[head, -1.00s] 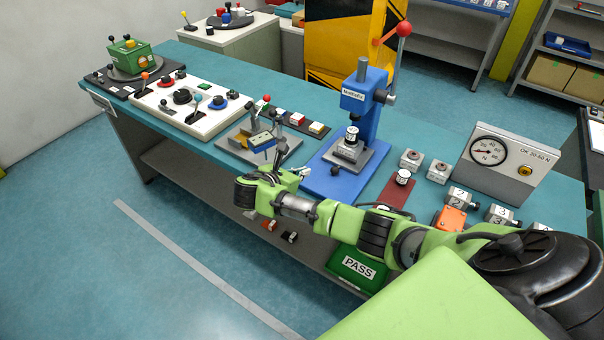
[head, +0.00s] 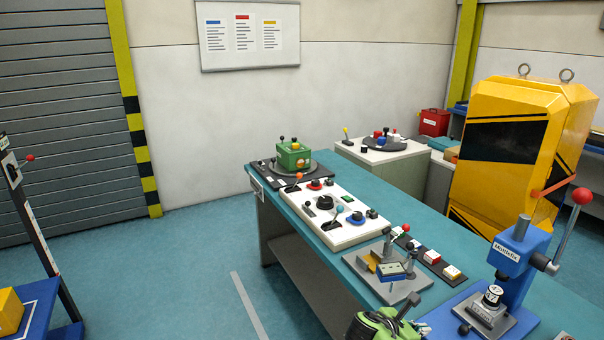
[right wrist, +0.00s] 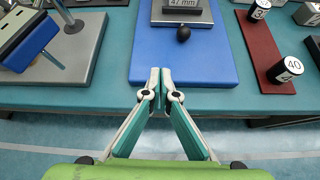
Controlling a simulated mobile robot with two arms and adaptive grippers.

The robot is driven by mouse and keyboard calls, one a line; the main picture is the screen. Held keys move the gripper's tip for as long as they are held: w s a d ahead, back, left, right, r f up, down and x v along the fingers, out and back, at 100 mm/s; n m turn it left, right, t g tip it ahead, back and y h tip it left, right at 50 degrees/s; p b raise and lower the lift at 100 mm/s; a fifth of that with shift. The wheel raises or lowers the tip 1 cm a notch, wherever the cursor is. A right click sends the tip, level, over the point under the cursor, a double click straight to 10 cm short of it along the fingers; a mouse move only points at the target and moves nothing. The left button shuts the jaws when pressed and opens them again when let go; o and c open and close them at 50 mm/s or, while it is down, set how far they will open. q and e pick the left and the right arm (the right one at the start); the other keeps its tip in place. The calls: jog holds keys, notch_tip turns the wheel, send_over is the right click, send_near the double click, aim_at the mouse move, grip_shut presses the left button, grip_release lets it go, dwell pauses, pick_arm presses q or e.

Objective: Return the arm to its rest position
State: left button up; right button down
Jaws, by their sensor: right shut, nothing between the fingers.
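My right arm (head: 378,326) shows only as a green and dark piece at the bottom edge of the head view, in front of the table. In the right wrist view my right gripper (right wrist: 161,75) is shut with nothing between its fingertips. The fingertips are over the front edge of the blue base plate (right wrist: 186,65) of the press. The press (head: 517,262) stands at the right in the head view. My left gripper is in neither view.
A grey-plated fixture (head: 388,283) stands left of the press. A white control panel (head: 330,213) and a green box (head: 293,154) sit further along the teal table. A yellow cabinet (head: 520,150) stands behind.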

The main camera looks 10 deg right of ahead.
jog(key=s+a+f+m+g+y, duration=0.1)
jog(key=s+a+f+m+y, duration=0.25)
jog(key=s+a, duration=0.4)
jog(key=s+a+f+m+y, duration=0.3)
jog(key=s+a+f+m, duration=0.2)
jog(key=s+a, duration=0.3)
jog(key=s+r+m+y, duration=0.2)
jog(key=s+r+m, duration=0.2)
jog(key=s+m, duration=0.3)
jog(key=s+r+m+y, duration=0.2)
jog(key=s+r+m, duration=0.15)
jog(key=s, duration=0.65)
notch_tip(320, 180, down, 30)
jog(key=s+g+b, duration=0.1)
jog(key=s+b, duration=0.1)
jog(key=b, duration=0.2)
pick_arm(q)
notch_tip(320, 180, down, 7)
jog(key=b, duration=0.3)
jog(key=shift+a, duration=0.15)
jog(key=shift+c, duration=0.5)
pick_arm(e)
jog(key=s+d+f+g, duration=0.1)
jog(key=s+d+f, duration=0.1)
jog(key=s+f, duration=1.5)
notch_tip(320, 180, down, 3)
jog(key=shift+s+r+m, duration=0.1)
jog(key=shift+s+m, duration=0.05)
jog(key=shift+m, duration=0.15)
